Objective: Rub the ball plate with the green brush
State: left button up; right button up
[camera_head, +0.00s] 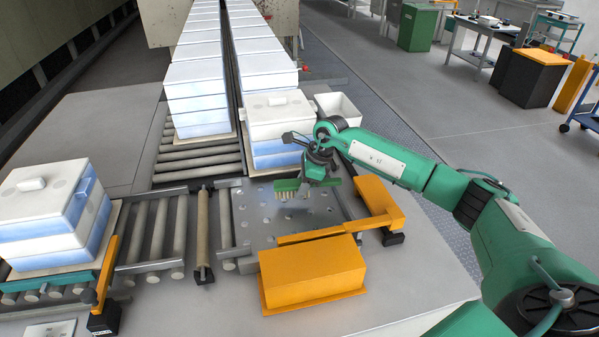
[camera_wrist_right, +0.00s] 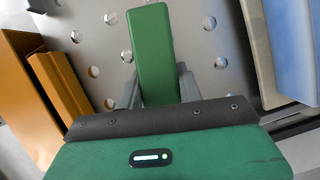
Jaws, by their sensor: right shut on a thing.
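The ball plate (camera_head: 262,222) is a grey metal plate with rows of round balls, set in the conveyor in the middle of the head view. It also fills the background of the right wrist view (camera_wrist_right: 110,55). My right gripper (camera_head: 305,178) is shut on the green brush (camera_head: 288,186), bristles down, over the far part of the plate. In the wrist view the brush (camera_wrist_right: 152,50) sits between the fingers. I cannot tell whether the bristles touch the plate. My left gripper is not in view.
A white and blue box stack (camera_head: 279,130) stands just behind the plate. An orange block (camera_head: 312,270) and an orange bracket (camera_head: 378,197) border its front and right. Another box stack (camera_head: 50,215) stands on rollers at the left. A white bin (camera_head: 338,108) is at the back right.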

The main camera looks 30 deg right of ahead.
jog(key=shift+w+r, duration=0.1)
jog(key=shift+r, duration=0.85)
jog(key=shift+r+p, duration=0.4)
jog(key=shift+r, duration=0.05)
jog(key=shift+r+p, duration=0.3)
jog(key=shift+r, duration=0.45)
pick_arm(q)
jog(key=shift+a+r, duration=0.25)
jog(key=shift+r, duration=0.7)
pick_arm(e)
jog(key=shift+r, duration=0.4)
